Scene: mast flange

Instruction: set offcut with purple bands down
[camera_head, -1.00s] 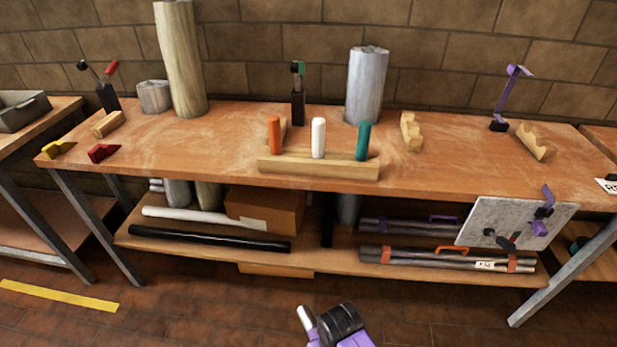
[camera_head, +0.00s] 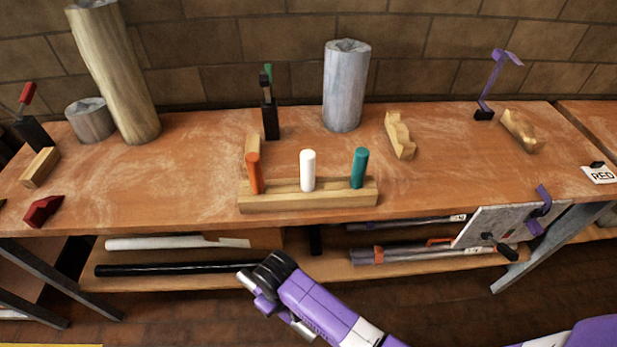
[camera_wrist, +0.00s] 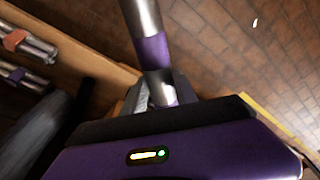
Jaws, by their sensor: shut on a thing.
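The offcut with purple bands is a grey metal tube; in the wrist view the tube (camera_wrist: 142,16) stretches away from my gripper (camera_wrist: 155,98), with purple bands around it. My gripper is shut on it. In the head view my gripper (camera_head: 268,298) is low in front of the bench, below the tabletop's front edge, with the grey tube (camera_head: 301,326) sloping beside my purple arm. Part of the tube is hidden by my gripper and arm.
The bench top (camera_head: 330,218) has clear patches. On it stand a wooden rack (camera_head: 310,200) with orange, white and teal pegs, notched wooden blocks (camera_head: 401,140) (camera_head: 522,132), a grey cylinder (camera_head: 346,88) and a tall log (camera_head: 112,75). A grey panel (camera_head: 490,226) hangs at the front right.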

